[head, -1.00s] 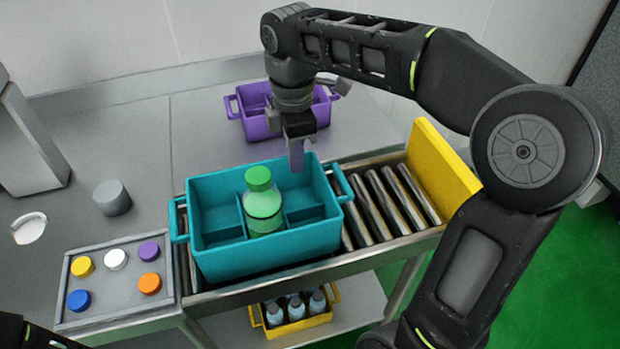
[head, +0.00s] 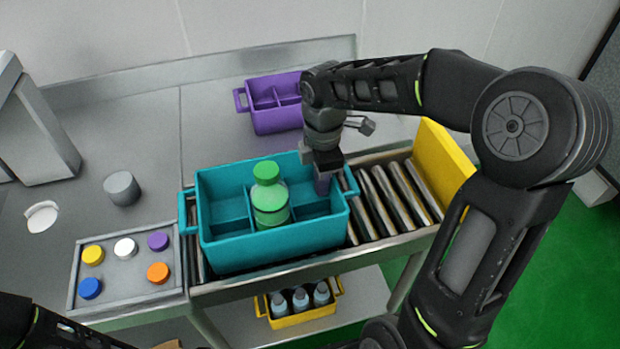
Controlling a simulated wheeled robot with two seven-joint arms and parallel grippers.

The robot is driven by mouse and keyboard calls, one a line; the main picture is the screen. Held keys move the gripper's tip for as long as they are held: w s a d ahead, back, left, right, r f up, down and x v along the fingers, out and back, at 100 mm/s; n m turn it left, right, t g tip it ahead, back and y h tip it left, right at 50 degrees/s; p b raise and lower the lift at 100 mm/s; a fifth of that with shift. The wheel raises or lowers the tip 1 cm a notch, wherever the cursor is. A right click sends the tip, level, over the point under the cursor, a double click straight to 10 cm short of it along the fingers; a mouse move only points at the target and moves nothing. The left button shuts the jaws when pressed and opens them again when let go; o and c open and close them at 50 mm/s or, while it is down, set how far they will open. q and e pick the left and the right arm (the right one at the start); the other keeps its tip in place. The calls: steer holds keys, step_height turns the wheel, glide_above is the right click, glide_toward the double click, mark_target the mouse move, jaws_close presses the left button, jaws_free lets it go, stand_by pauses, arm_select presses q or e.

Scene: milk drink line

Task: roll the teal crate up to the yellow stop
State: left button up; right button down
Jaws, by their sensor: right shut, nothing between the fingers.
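The teal crate (head: 270,246) sits on the left part of the roller track, with handles at both ends. A green-capped bottle (head: 269,202) stands upright in it, among dividers. The yellow stop (head: 441,165) stands at the track's right end, with bare rollers (head: 392,200) between it and the crate. My right gripper (head: 322,186) is shut and empty, pointing down at the crate's right rear compartment, close to its right wall. I cannot tell whether it touches the wall. At the bottom left only part of my left arm shows; its gripper is out of view.
A purple crate (head: 268,107) stands behind the track. A tray of coloured caps (head: 128,272) and a grey cylinder (head: 122,188) are at the left. A yellow crate of bottles (head: 300,318) is on the lower shelf.

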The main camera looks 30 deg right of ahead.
steer(key=shift+d, duration=0.2)
